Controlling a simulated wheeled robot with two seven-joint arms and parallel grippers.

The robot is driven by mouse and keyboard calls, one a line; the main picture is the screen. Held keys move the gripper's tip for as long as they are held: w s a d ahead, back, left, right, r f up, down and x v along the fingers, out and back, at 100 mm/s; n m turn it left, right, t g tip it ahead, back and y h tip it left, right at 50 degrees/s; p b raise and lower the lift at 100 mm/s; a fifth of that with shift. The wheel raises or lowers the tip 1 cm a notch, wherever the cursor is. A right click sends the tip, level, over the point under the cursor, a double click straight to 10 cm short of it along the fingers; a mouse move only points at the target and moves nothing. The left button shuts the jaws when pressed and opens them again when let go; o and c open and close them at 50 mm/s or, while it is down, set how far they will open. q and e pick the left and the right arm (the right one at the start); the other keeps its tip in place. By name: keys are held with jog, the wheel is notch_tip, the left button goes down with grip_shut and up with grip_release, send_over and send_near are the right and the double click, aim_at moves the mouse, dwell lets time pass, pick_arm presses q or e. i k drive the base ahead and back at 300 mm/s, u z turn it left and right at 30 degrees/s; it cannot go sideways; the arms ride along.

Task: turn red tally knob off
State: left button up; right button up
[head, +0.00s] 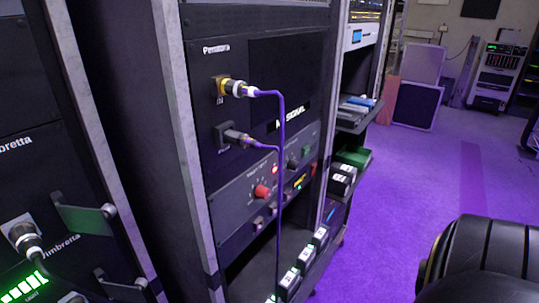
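A red knob (262,191) sits on a grey control panel (236,200) low in the middle rack. Tick marks surround it, but its pointer is too small to read. A small red light (275,170) glows above and to the right of the knob. A dark green knob or button (306,151) and a smaller red one (313,169) sit further right on the same panel. Neither gripper shows. A rounded black part at the lower right appears to be my own arm, well apart from the knob.
Purple cables plug into a yellow-ringed connector (231,87) and a dark connector (232,134) above the panel; one hangs down past it. Small lit boxes (304,258) stand on the shelf below. A left rack has a protruding handle (84,219). Purple floor (400,185) is open at right.

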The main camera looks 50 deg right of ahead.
aim_at(263, 193)
jog(key=z, duration=1.6)
